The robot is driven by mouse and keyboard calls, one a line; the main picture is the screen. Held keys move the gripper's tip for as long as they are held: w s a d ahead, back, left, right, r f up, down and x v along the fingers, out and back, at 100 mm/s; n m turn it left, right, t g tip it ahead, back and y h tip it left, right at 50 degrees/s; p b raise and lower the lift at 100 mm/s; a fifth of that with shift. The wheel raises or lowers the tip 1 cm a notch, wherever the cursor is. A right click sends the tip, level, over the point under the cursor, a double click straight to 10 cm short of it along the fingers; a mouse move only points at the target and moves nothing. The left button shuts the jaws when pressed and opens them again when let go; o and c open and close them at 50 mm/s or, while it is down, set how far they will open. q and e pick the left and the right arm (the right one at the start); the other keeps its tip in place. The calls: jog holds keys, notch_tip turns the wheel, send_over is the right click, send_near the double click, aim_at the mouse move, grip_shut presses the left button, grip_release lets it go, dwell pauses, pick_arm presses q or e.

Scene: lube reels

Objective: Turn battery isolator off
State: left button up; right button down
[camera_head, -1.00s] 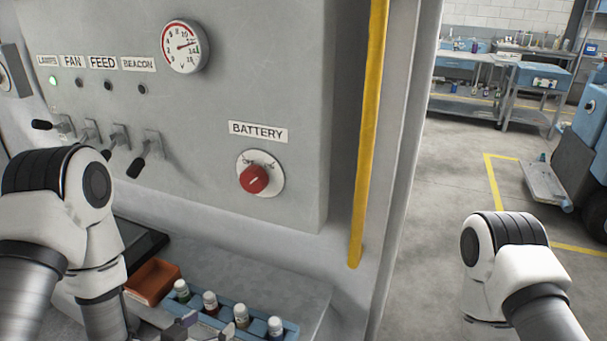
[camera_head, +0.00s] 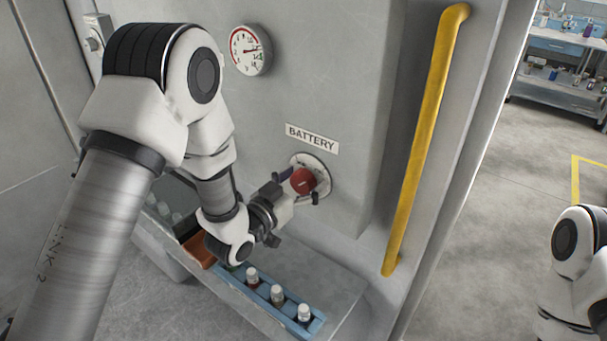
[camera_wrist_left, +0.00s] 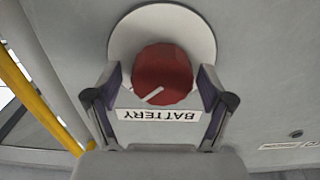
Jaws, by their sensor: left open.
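The battery isolator is a red round knob (camera_head: 303,181) on a pale round plate (camera_head: 321,164), under the BATTERY label (camera_head: 312,138) on the grey panel. My left gripper (camera_head: 300,187) is at the knob, its fingers open on either side of it. In the left wrist view the red knob (camera_wrist_left: 162,75) with a white pointer line sits between the two open fingertips (camera_wrist_left: 160,88), with gaps on both sides; the label (camera_wrist_left: 160,115) appears upside down. My right arm shows at the right edge of the head view, but its gripper is out of frame.
A yellow handrail (camera_head: 428,140) runs down the panel's right side. A blue rack (camera_head: 262,290) of several small bottles stands on the ledge below, beside an orange bin (camera_head: 199,252). A gauge (camera_head: 250,50) is above left. My left arm hides the switches.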

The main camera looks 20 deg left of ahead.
pick_arm(q)
jog(key=shift+s+a, duration=0.15)
jog(key=shift+a, duration=0.15)
jog(key=shift+d, duration=0.15)
jog(key=c, duration=1.2)
jog(key=shift+o, duration=0.2)
